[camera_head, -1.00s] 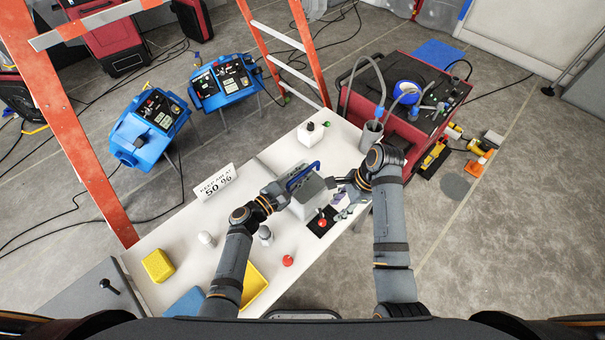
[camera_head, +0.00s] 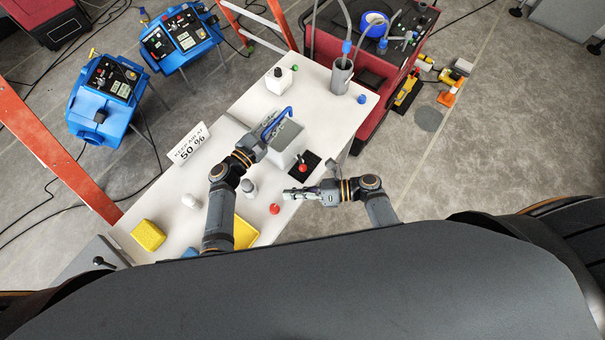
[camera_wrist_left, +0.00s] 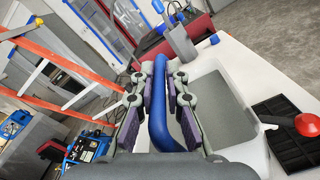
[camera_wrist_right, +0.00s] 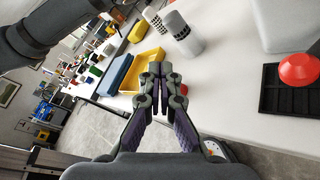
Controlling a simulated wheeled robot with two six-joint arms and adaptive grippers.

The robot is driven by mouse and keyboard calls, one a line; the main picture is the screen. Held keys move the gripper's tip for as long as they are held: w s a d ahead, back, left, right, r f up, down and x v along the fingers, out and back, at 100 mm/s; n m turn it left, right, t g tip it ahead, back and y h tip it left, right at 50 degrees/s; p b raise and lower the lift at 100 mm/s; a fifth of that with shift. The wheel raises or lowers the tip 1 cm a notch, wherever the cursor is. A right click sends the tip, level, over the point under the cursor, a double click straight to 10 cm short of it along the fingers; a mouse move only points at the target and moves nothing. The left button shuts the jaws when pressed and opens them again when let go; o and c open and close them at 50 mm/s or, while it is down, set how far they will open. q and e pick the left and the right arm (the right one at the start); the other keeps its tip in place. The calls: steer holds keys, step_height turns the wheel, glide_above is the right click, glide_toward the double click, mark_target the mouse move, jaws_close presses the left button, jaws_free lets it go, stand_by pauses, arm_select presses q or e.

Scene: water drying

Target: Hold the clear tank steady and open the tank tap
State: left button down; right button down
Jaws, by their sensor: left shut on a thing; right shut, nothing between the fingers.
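The clear tank (camera_head: 290,136) stands upright on the white table and looks grey and see-through, with a blue handle (camera_head: 277,122) on its left side. My left gripper (camera_head: 259,140) is shut on that handle, which also shows between its fingers in the left wrist view (camera_wrist_left: 158,100). The tap's red knob (camera_head: 303,168) is low at the tank's front, over a black tray (camera_head: 312,160). The knob also shows in the right wrist view (camera_wrist_right: 298,70). My right gripper (camera_head: 290,193) is shut and empty, apart from the tap, nearer to me. Whether the tap is open I cannot tell.
A red ball-like object (camera_head: 274,209), a grey-white bottle (camera_head: 249,188), a yellow tray (camera_head: 245,233) and a yellow sponge (camera_head: 148,235) are nearer me. A sign (camera_head: 188,143) stands at the left edge. A grey cylinder (camera_head: 341,76) with a hose stands at the far end.

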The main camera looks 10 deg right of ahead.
mark_target(300, 185)
steer(key=s+d+f+m+t+h, duration=0.2)
steer(key=d+f+m+t, duration=0.3)
steer(key=m, duration=0.8)
steer(key=d+t, duration=0.3)
steer(key=shift+d+m+t, duration=0.3)
steer(key=x, duration=1)
steer(key=shift+w+f, duration=0.1)
steer(key=shift+w, duration=0.1)
steer(key=shift+w+d+r, duration=0.1)
steer(key=shift+w+d, duration=0.2)
steer(key=shift+d, duration=0.25)
steer(key=shift+w+d+r, duration=0.1)
steer(key=shift+w+d, duration=0.2)
steer(key=shift+d, duration=0.3)
steer(key=shift+w+d+r, duration=0.15)
steer(key=shift+w+d, duration=0.2)
steer(key=shift+d, duration=0.25)
